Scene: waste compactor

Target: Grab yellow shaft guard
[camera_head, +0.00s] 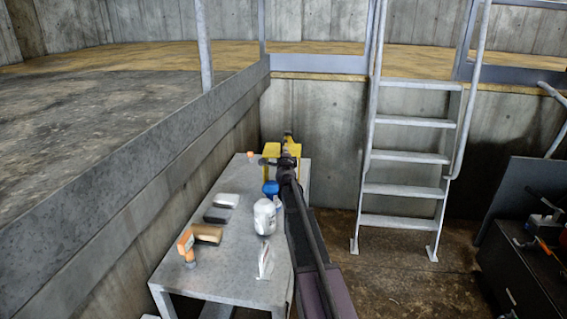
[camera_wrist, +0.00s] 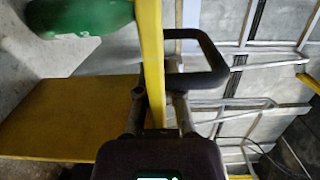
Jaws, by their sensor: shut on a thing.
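The yellow shaft guard (camera_head: 271,150) is at the far end of the metal table, partly hidden behind my gripper (camera_head: 286,161). In the wrist view its thin yellow edge (camera_wrist: 152,50) runs upright between the fingers of my gripper (camera_wrist: 158,100). A wide flat yellow face (camera_wrist: 65,120) shows to the left. My gripper is shut on the thin edge. In the head view I cannot tell whether the guard touches the table top.
The metal table (camera_head: 187,268) also holds a white jar (camera_head: 265,217), a blue item (camera_head: 270,187), an orange-handled brush (camera_head: 186,244) and several blocks. A concrete wall stands behind. A ladder (camera_head: 412,152) and a dark cabinet (camera_head: 540,275) are to the right, with open floor between.

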